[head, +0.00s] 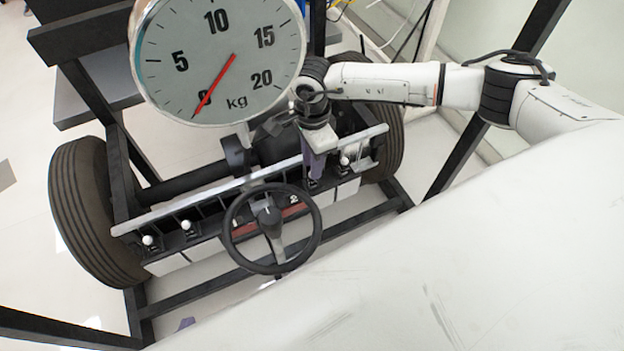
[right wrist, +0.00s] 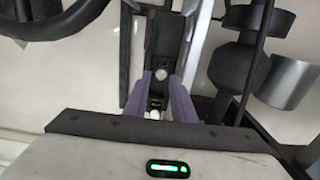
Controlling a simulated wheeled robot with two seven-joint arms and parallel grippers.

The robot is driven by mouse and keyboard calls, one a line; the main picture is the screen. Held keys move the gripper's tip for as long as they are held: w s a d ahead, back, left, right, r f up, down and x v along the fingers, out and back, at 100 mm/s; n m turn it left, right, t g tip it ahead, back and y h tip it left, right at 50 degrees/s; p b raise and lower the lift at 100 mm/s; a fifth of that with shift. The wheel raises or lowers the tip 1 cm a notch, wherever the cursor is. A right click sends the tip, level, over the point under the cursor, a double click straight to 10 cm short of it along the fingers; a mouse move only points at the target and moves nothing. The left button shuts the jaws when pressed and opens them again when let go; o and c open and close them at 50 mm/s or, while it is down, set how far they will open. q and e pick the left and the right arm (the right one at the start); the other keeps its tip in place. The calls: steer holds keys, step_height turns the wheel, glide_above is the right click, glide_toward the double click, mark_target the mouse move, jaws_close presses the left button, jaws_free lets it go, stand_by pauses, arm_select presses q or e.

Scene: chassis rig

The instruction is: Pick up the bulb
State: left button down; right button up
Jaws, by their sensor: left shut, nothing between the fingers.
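Small white bulbs sit in black sockets along the chassis panel: two on the left (head: 148,240) (head: 186,225) and one on the right (head: 345,161). My right gripper (head: 316,176) points down at the panel, left of that right bulb. In the right wrist view its two purple fingers (right wrist: 162,78) stand apart over a black socket strip. Another white piece (right wrist: 153,114) shows lower between the fingers. Only a purple tip of my left gripper (head: 186,323) shows at the bottom.
A steering wheel (head: 230,238) stands in front of the panel, left of my right gripper. A large kg dial (head: 219,55) hangs above. Wheels (head: 82,210) flank the chassis, with dark frame bars around. A grey cylinder (right wrist: 287,82) is at right in the wrist view.

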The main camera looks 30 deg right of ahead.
mark_target(312, 181)
step_height(312, 181, down, 5)
steer(key=shift+w+f+b, duration=0.1)
steer(key=shift+b, duration=0.2)
steer(key=shift+c, duration=0.3)
jaws_close()
